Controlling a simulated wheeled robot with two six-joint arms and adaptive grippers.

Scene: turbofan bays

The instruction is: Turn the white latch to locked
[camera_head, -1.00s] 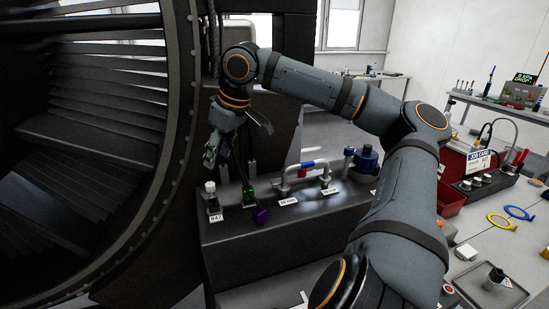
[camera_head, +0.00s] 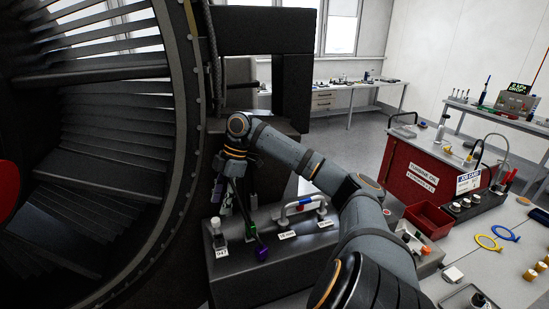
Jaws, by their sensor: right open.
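A small white-topped fitting (camera_head: 216,226), which looks like the white latch, stands upright at the left end of a dark box (camera_head: 240,279). My left gripper is out of view.
The large turbofan ring (camera_head: 186,150) stands close on the left. A grey bar handle (camera_head: 300,204) with blue and red bands rises from the box. A red bin (camera_head: 428,219), yellow ring (camera_head: 488,242) and blue ring (camera_head: 505,233) are at right. My right arm crosses the middle.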

